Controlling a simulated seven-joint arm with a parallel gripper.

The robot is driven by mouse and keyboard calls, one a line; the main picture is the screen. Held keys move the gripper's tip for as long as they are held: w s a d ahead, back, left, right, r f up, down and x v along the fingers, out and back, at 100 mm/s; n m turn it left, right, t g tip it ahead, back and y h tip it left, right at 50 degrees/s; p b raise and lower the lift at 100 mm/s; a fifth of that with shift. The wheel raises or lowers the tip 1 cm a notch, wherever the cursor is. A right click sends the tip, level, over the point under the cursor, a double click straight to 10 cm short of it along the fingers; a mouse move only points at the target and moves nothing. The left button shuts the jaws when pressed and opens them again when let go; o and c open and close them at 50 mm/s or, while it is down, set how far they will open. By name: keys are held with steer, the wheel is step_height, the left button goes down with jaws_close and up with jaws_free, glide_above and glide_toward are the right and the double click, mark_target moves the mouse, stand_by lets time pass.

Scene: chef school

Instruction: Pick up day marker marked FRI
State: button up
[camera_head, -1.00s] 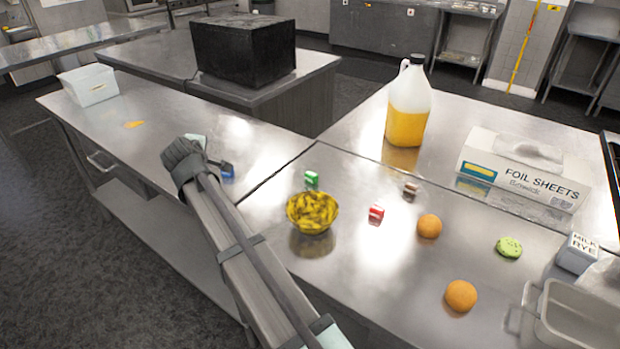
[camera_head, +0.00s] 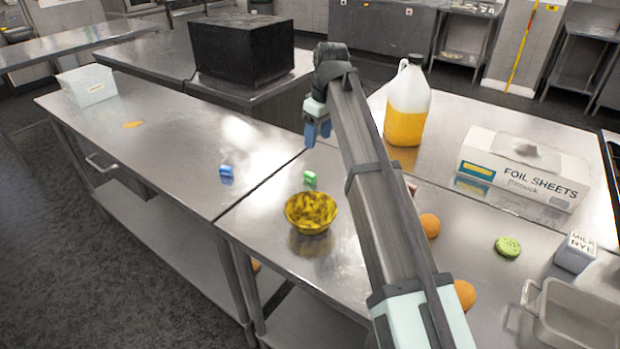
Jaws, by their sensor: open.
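Several small coloured blocks that look like day markers lie on the steel tables; their lettering is too small to read, so I cannot tell which is FRI. A blue one (camera_head: 226,174) is on the left table near the seam. A green one (camera_head: 310,179) is on the right table behind the yellow bowl. A brown one (camera_head: 411,188) is partly hidden by my arm. The red one seen earlier is hidden behind my arm. My gripper (camera_head: 318,134) is open and empty, with its blue fingers pointing down, raised above and behind the green marker in the picture.
A patterned yellow bowl (camera_head: 311,212) stands near the front edge. A juice jug (camera_head: 407,105), foil sheets box (camera_head: 525,168), oranges (camera_head: 430,226), green cookie-like disc (camera_head: 507,246), milk carton (camera_head: 575,252) and metal tray (camera_head: 575,318) occupy the right. The left table is mostly clear.

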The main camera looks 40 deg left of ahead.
glide_above(310, 174)
steer(key=d, duration=0.1)
steer(key=f, duration=0.8)
steer(key=shift+w, duration=0.35)
steer(key=shift+s+a+f, duration=0.1)
steer(key=shift+a+f, duration=0.05)
steer(key=shift+f, duration=0.75)
steer(key=shift+s+a+f, duration=0.1)
steer(key=shift+a+f, duration=0.05)
steer(key=shift+f, duration=0.7)
steer(key=shift+s+a+f, duration=0.1)
steer(key=shift+a+f, duration=0.05)
steer(key=shift+f, duration=0.75)
steer(key=shift+c, duration=0.3)
jaws_close()
